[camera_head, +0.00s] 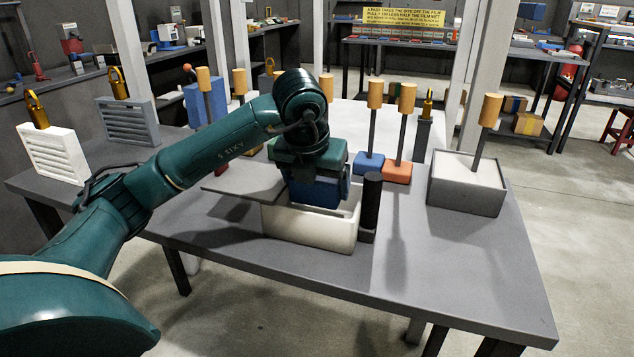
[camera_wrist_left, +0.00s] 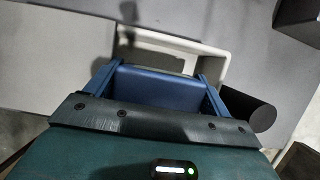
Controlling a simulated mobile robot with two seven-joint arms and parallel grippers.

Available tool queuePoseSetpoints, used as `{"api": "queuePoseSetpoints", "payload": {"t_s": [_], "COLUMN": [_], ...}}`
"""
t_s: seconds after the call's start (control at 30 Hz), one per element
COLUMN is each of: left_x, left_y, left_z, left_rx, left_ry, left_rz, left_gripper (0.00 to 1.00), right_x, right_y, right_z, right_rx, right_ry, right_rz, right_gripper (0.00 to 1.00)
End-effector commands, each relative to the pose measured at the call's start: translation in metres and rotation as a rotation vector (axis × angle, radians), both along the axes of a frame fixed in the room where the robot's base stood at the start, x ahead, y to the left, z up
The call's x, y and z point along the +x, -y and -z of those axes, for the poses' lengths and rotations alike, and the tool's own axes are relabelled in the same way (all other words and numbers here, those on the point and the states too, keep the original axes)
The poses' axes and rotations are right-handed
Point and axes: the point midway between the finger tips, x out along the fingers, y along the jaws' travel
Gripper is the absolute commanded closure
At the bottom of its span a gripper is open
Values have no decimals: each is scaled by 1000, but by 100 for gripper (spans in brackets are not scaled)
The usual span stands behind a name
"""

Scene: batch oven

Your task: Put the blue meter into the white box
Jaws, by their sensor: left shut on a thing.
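The white box (camera_head: 308,231) stands open on the grey table near its front edge. In the left wrist view its pale rim (camera_wrist_left: 188,44) shows beyond the gripper. My left gripper (camera_head: 312,176) is over the box and shut on the blue meter (camera_head: 322,192). The meter hangs at the box's opening, and its lower part is hidden behind the front wall in the head view. In the left wrist view the blue meter (camera_wrist_left: 158,88) fills the space between the two fingers (camera_wrist_left: 157,82). I cannot tell whether it touches the box. My right gripper is not in view.
A black cylinder (camera_head: 370,205) stands close to the box's right side. A grey panel (camera_head: 238,182) lies to its left. Blue (camera_head: 368,163) and orange (camera_head: 397,172) bases with handled posts stand behind. A grey block (camera_head: 467,187) stands right. The front right tabletop is clear.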

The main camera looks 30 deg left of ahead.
Motion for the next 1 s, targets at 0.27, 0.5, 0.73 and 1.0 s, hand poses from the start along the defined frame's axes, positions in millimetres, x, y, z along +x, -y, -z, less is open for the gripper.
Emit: {"api": "queuePoseSetpoints", "payload": {"t_s": [0.27,0.5,0.73,1.0], "left_x": [0,0,-1,-1], "left_y": [-1,-1,-1,-1], "left_z": [4,6,7,8], "left_rx": [1,2,2,2], "left_ry": [-1,-3,-6,-8], "left_rz": [-2,-2,-3,-4], "left_gripper": [44,11,0,0], "right_x": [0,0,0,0], "right_y": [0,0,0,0], "right_z": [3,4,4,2], "right_rx": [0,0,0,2], "right_ry": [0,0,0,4], "right_rz": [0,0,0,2], "right_gripper": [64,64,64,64]}}
